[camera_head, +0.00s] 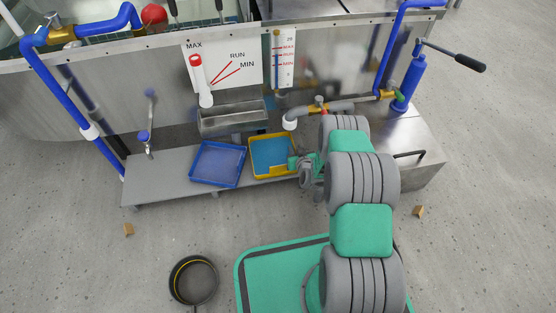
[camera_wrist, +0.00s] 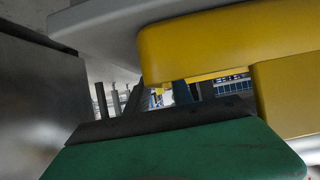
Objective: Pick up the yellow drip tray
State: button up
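The yellow drip tray (camera_head: 272,174) has a blue inside and lies on the grey shelf, right of the blue tray. My gripper (camera_head: 296,163) is at its right front corner, very close to or touching the rim. In the wrist view the yellow tray wall (camera_wrist: 230,42) fills the upper right. A green gripper part with a dark edge (camera_wrist: 160,125) lies just below it. I cannot tell whether the fingers hold the rim. The second finger is not clearly visible.
The blue tray (camera_head: 218,165) lies close on the left. A steel trough (camera_head: 232,118) and a grey pipe (camera_head: 330,107) are behind the yellow tray. A tap (camera_head: 145,140) stands at the shelf's left.

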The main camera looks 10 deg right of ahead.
jog(key=shift+w+f, duration=0.1)
jog(key=shift+w, duration=0.15)
grip_shut()
dwell(1.3)
